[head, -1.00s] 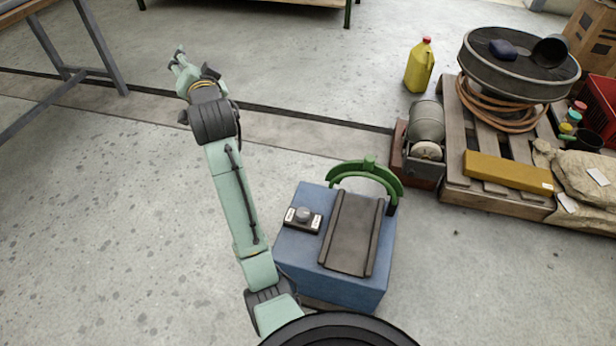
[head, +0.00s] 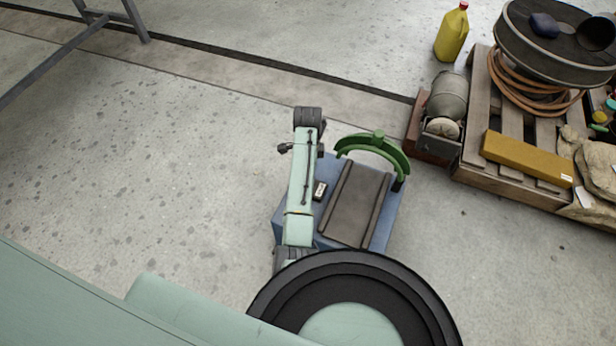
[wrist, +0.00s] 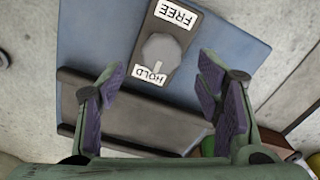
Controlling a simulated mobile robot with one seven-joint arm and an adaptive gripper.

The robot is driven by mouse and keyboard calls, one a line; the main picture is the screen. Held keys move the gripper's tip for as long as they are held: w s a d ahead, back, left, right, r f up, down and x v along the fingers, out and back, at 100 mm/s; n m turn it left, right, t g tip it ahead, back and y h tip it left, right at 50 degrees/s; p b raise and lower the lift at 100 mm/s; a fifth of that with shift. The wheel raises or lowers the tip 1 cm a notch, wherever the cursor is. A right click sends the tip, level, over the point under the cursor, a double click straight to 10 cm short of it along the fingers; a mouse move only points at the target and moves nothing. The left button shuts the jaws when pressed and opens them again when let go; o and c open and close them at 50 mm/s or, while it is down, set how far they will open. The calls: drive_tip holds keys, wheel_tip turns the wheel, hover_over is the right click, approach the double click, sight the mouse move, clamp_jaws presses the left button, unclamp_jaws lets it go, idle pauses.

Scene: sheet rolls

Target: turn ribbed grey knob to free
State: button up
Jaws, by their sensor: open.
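The grey knob (wrist: 160,52) sits on a dark switch plate (wrist: 146,50) in the wrist view. A white FREE label (wrist: 178,14) is at its upper end and a white HOLD label (wrist: 149,77) is at its lower end. I cannot make out which label the knob points to. My gripper (wrist: 160,68) is open and empty, its purple-padded fingers apart on either side of the knob's lower side in the picture, not touching it. In the head view my arm hides the knob, and only part of the switch plate (head: 320,191) shows.
The blue block (head: 388,222) carries a dark grooved cradle (head: 356,205) and a green arch (head: 372,145) beside the switch plate. A pallet (head: 487,178) with a yellow box (head: 525,159) and coiled hose stands to the right.

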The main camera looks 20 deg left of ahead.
drive_tip(key=shift+f, duration=2.35)
drive_tip(key=c, duration=1.2)
drive_tip(key=shift+o, duration=0.2)
